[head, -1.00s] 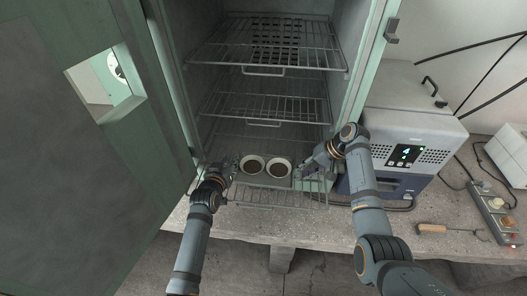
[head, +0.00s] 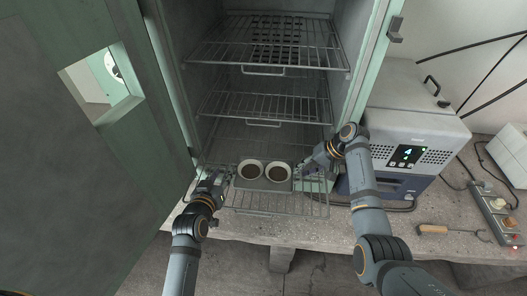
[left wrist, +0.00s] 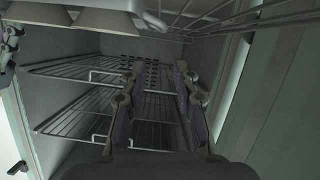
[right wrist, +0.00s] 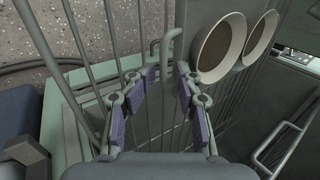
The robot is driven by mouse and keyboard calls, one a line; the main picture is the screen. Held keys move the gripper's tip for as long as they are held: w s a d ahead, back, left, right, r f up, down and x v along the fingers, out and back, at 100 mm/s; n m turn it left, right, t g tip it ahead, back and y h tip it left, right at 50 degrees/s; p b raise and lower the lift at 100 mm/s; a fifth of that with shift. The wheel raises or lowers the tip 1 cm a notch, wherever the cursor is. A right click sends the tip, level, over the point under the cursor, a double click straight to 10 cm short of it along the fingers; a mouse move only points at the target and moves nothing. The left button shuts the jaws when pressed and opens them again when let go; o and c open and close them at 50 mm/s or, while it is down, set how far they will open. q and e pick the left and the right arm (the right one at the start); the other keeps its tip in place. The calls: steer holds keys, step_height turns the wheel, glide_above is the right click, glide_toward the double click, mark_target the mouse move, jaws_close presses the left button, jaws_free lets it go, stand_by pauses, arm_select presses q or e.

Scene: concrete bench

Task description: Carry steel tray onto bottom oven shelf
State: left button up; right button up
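The steel tray (head: 263,185) is on the wire bottom shelf (head: 292,206) of the oven, which extends out over the bench edge. The tray carries two pale cups with dark brown contents, the left cup (head: 250,170) and the right cup (head: 278,172). My left gripper (head: 222,180) is open and empty, just left of the tray and apart from it. In the left wrist view its fingers (left wrist: 158,75) are spread. My right gripper (head: 306,168) is at the tray's right end. In the right wrist view its fingers (right wrist: 160,75) are spread around a bent bar (right wrist: 163,46).
Two wire shelves, the middle one (head: 265,108) and the top one (head: 265,55), are above. The open green door (head: 60,150) bounds the left side. A grey device (head: 415,125) with a display and a wooden-handled tool (head: 433,229) are on the bench at right.

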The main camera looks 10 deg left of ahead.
arm_select(q)
steer(key=shift+w+a, duration=0.1)
steer(key=shift+w, duration=0.15)
arm_select(e)
steer(key=shift+v, duration=4)
arm_select(q)
steer(key=shift+s, duration=0.1)
arm_select(e)
steer(key=shift+d, duration=0.1)
